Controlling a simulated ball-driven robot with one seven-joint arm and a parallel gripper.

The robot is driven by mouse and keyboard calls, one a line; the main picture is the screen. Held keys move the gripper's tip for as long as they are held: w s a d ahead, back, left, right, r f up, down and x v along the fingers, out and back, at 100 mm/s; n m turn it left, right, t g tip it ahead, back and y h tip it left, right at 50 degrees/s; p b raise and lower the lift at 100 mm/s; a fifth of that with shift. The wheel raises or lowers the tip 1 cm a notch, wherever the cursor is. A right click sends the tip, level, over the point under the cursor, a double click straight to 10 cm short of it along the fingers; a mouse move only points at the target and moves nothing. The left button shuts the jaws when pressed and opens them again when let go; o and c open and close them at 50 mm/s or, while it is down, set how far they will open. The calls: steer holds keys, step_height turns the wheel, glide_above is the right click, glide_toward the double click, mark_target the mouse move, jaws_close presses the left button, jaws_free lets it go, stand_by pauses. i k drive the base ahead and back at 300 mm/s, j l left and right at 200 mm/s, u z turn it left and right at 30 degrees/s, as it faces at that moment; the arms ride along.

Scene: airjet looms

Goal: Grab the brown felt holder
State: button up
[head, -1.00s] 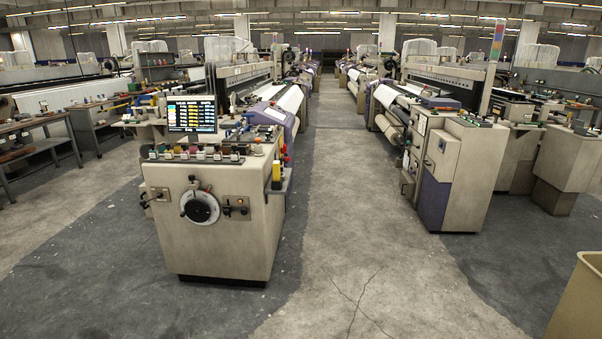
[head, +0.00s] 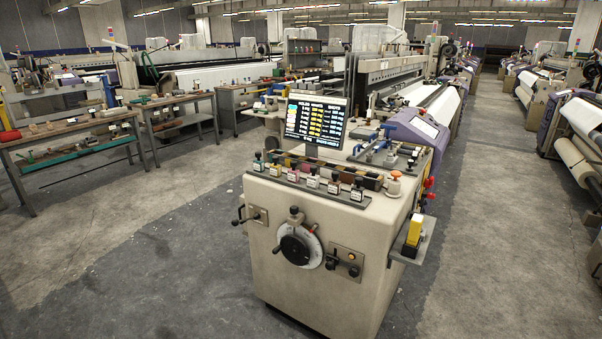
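I cannot make out for sure which thing is the brown felt holder. A loom console (head: 300,225) stands close in front of me. Along its top front edge is a row of small coloured pieces with dark knobs, and behind them are several blocks, one of them brownish (head: 345,177). These are too small to identify. Two workbenches at the left, a near one (head: 70,135) and one behind it (head: 180,107), carry small brown and dark items that I cannot name. My gripper is not in view.
A lit screen (head: 316,121) stands on the console, and a small side shelf (head: 408,243) with a yellow-and-black item juts out at its right. Bare floor (head: 150,235) lies between benches and console. An aisle (head: 490,190) runs along the right, with looms beyond.

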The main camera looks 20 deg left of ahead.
mark_target(334, 186)
steer(key=i+j+u, duration=0.1)
steer(key=i+u, duration=0.6)
steer(key=i+l+u, duration=0.1)
steer(key=i+u, duration=0.3)
steer(key=i, duration=0.05)
